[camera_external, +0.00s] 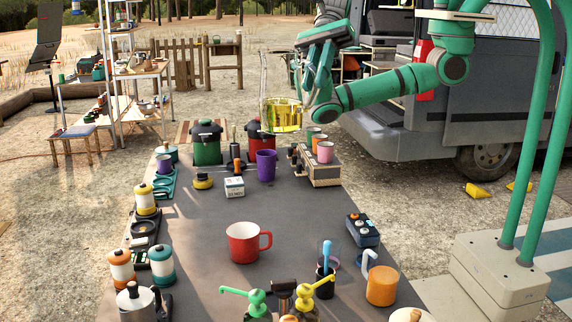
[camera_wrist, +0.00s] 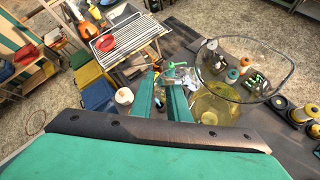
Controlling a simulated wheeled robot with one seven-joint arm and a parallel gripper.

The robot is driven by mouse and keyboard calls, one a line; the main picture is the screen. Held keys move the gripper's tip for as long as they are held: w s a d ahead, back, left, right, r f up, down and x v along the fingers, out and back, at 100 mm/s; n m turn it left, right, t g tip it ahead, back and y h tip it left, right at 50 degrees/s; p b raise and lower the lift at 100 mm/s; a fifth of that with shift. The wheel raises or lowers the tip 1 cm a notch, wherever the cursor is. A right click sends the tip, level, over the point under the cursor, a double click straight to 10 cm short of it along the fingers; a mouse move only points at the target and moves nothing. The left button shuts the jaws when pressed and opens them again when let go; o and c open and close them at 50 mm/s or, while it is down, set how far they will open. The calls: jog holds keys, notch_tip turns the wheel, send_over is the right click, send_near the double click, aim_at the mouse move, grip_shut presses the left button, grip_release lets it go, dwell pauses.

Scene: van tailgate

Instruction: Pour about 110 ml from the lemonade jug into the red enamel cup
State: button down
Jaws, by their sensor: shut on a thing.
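The lemonade jug (camera_external: 281,115) is clear glass with yellow liquid in its lower part. It is up in the air above the far part of the grey table (camera_external: 205,235), roughly upright. My gripper (camera_external: 308,92) is shut on the jug at its right side. In the wrist view the jug's wide round rim (camera_wrist: 246,98) and the yellow liquid show beside my gripper fingers (camera_wrist: 160,95). The red enamel cup (camera_external: 243,243) stands upright on the near middle of the table, its handle to the right, well apart from the jug. Its inside looks pale and empty of yellow.
A purple cup (camera_external: 266,165), a green canister (camera_external: 207,147) and a box with cups on it (camera_external: 318,165) stand at the table's far end. Several jars line the left edge. Pump bottles (camera_external: 256,303) and an orange mug (camera_external: 382,286) stand near. Table around the red cup is clear.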

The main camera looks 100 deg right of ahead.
jog(key=s+a+f, duration=0.3)
jog(key=a+f, duration=0.1)
jog(key=a, duration=0.6)
notch_tip(320, 180, down, 19)
jog(key=shift+w+a, duration=0.15)
jog(key=shift+n, duration=0.3)
jog(key=shift+y, duration=0.3)
jog(key=w+d+r+m+g+y, duration=0.3)
jog(key=w+d+r+m+y, duration=0.1)
jog(key=w+d+m+y, duration=0.1)
jog(key=shift+w+d+r+m+y+p, duration=0.35)
jog(key=shift+w+d+y, duration=0.2)
jog(key=shift+w+y, duration=0.9)
jog(key=shift+f, duration=0.1)
jog(key=shift+w+d+f+m+y+p, duration=0.15)
jog(key=shift+w+d+m+y+p, duration=0.25)
jog(key=shift+p, duration=0.6)
jog(key=shift+w+d+f+m+y+p, duration=0.15)
jog(key=shift+m+p, duration=0.3)
jog(key=shift+p, duration=0.55)
